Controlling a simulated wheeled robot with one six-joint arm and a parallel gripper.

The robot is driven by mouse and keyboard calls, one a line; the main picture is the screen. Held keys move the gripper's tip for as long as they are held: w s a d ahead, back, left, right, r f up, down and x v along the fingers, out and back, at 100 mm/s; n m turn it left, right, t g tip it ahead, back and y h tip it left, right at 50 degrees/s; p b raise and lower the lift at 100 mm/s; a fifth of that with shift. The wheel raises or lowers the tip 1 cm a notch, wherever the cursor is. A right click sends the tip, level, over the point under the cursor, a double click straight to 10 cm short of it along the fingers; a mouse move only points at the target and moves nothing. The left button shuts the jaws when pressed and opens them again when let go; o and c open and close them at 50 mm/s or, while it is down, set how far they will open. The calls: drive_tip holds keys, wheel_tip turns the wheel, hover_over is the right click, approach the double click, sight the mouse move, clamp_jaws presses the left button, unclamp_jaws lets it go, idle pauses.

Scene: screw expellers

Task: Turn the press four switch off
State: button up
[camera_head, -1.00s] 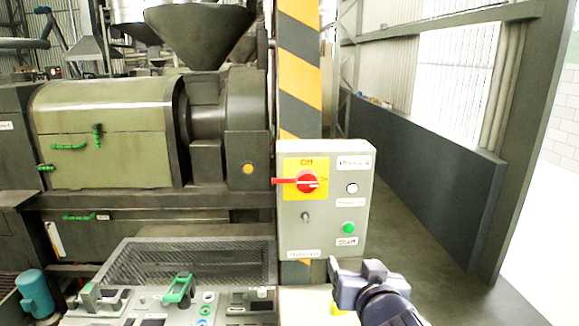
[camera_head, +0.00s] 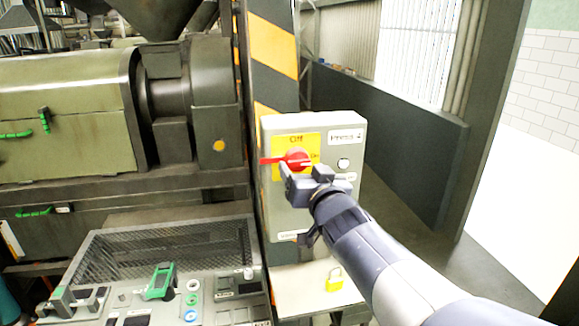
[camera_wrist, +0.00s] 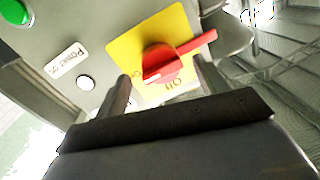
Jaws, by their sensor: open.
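The grey control box (camera_head: 275,206), labelled as a press and seemingly numbered 4, stands by the striped post. Its red rotary switch (camera_head: 296,158) sits on a yellow plate (camera_head: 283,142), with "Off" above and "On" to the right. The long handle points left, and the short white-marked end points toward "On". My gripper (camera_head: 304,176) is open just in front of the switch, hiding its lower edge and part of the box. In the wrist view, the red switch (camera_wrist: 170,66) lies between and beyond the spread fingers of my gripper (camera_wrist: 162,80); I cannot tell whether they touch it.
A white button (camera_head: 343,164) sits right of the switch; a green button (camera_wrist: 14,12) shows in the wrist view. A yellow padlock (camera_head: 335,284) lies on the pale ledge (camera_head: 300,299) below. A control console (camera_head: 218,287) is at lower left. Open floor lies to the right.

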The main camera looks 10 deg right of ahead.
drive_tip(key=shift+w+a, duration=0.1)
drive_tip(key=shift+w, duration=1.15)
drive_tip(key=shift+c, duration=0.6)
drive_tip(key=c, duration=0.8)
